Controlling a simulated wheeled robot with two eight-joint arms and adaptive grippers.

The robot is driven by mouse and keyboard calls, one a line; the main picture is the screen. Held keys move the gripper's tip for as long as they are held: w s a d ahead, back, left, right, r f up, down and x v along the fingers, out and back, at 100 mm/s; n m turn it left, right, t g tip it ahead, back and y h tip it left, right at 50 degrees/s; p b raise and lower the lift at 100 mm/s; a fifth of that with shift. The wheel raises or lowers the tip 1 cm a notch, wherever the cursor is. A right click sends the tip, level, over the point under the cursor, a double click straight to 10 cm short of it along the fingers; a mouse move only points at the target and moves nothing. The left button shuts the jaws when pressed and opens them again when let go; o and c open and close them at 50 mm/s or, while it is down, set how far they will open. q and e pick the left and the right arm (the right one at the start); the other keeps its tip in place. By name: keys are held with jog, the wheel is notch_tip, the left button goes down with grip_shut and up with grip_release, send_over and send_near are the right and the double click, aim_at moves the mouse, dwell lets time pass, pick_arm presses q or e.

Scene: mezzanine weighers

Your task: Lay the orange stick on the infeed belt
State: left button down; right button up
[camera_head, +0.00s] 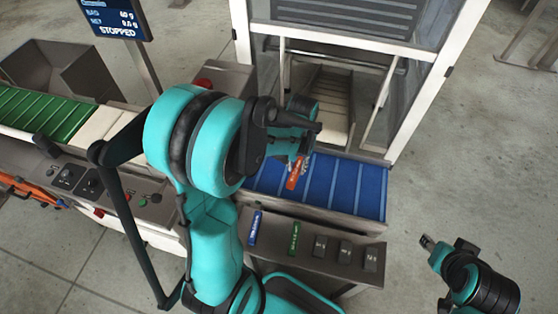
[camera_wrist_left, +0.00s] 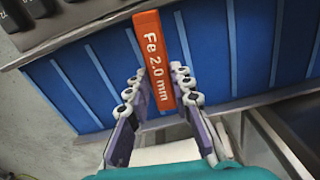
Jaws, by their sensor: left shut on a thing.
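The orange stick (camera_head: 293,178), lettered "Fe 2.0 mm" in the left wrist view (camera_wrist_left: 152,50), is between the fingers of my left gripper (camera_wrist_left: 160,90), which is shut on its near end. The stick points away from the fingers, over the blue slatted infeed belt (camera_head: 345,187). The belt fills much of the left wrist view (camera_wrist_left: 85,85). I cannot tell whether the stick touches the belt. In the head view my left gripper (camera_head: 298,160) is partly hidden by its own wrist. My right gripper (camera_head: 428,243) is over the floor at the right, away from the belt; its finger state is unclear.
A blue stick (camera_head: 255,227) and a green stick (camera_head: 294,238) lie on the grey ledge in front of the belt, beside several dark blocks (camera_head: 345,249). A white-framed guard (camera_head: 350,45) stands behind the belt. A green belt (camera_head: 40,113) and a screen reading "STOPPED" (camera_head: 115,18) are left.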

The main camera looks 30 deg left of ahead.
pick_arm(q)
jog(key=a+r, duration=0.1)
jog(key=a, duration=0.1)
jog(key=n+b, duration=0.1)
jog(key=b, duration=0.3)
send_over(263, 168)
notch_tip(263, 168, down, 7)
jog(key=shift+s+d+r, duration=0.1)
jog(key=shift+r, duration=0.1)
notch_tip(263, 168, down, 4)
jog(key=shift+f+b, duration=0.15)
jog(key=shift+b, duration=0.9)
